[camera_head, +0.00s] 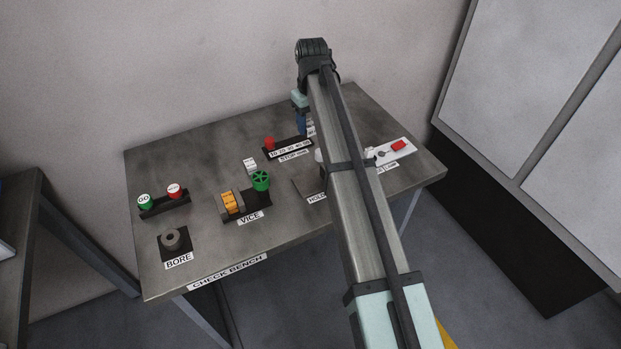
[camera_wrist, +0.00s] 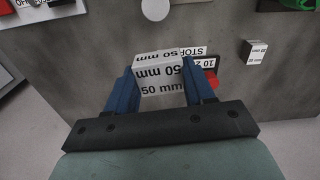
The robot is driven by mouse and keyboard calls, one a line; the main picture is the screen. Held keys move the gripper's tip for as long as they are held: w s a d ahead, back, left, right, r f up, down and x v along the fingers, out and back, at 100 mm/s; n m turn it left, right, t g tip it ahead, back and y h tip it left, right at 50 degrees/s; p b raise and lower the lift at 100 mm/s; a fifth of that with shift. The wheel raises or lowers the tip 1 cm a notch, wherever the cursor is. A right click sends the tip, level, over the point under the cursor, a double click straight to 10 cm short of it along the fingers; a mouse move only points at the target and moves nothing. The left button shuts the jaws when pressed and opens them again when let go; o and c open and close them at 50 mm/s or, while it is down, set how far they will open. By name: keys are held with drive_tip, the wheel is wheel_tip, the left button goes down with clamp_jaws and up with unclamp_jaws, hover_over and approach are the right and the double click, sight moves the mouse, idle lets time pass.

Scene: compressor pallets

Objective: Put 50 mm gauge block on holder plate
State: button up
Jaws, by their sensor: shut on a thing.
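The white 50 mm gauge block (camera_wrist: 160,75) is between the blue fingers of my gripper (camera_wrist: 163,88) in the wrist view, with "50 mm" printed on its faces. My gripper is shut on it. In the head view my gripper (camera_head: 303,122) is at the back of the bench, beside the stop rail (camera_head: 283,145), and my arm covers most of the block. The holder plate (camera_head: 306,187) lies nearer the front, a dark plate with a label starting "HOL"; my arm hides its right part. I cannot tell whether the block touches the bench.
Another white marked block (camera_head: 250,165) stands near the vice (camera_head: 246,205), and shows in the wrist view (camera_wrist: 256,52). A bore ring (camera_head: 175,240) and GO gauge rack (camera_head: 164,203) are at left. A white plate with a red part (camera_head: 398,146) is at right. The front centre is clear.

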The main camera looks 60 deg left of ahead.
drive_tip(key=s+d+n, duration=0.1)
drive_tip(key=s+d, duration=0.2)
drive_tip(key=n, duration=1.6)
hover_over(309, 183)
drive_tip(key=shift+f, duration=5.1)
drive_tip(key=shift+f, duration=0.15)
drive_tip(key=o, duration=1.4)
drive_tip(key=shift+o, duration=0.2)
wheel_tip(309, 183, up, 12)
